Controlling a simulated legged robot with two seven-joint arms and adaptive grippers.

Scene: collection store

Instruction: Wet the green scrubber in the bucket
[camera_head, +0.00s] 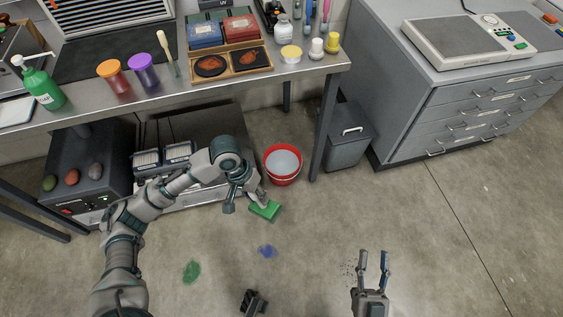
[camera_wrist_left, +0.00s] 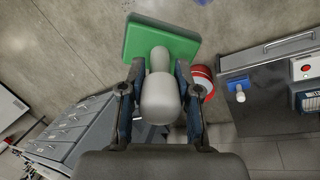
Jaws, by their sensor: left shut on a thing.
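The green scrubber (camera_head: 265,210) is a flat green block with a pale rounded handle. My left gripper (camera_head: 259,197) is shut on that handle, which also shows between its fingers in the left wrist view (camera_wrist_left: 160,65). The green block (camera_wrist_left: 160,40) extends beyond the fingertips. The red bucket (camera_head: 283,177) stands on the floor just behind the scrubber, with a pale grey-white interior. The scrubber is outside the bucket, on its near side. In the wrist view the bucket (camera_wrist_left: 205,76) is partly hidden by a finger. My right gripper (camera_head: 374,254) is open and empty over the floor at lower right.
A metal table (camera_head: 130,103) loaded with bottles and trays stands behind, its leg (camera_head: 325,130) right of the bucket. A lidded grey bin (camera_head: 347,145) and drawer cabinet (camera_head: 470,115) stand further right.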

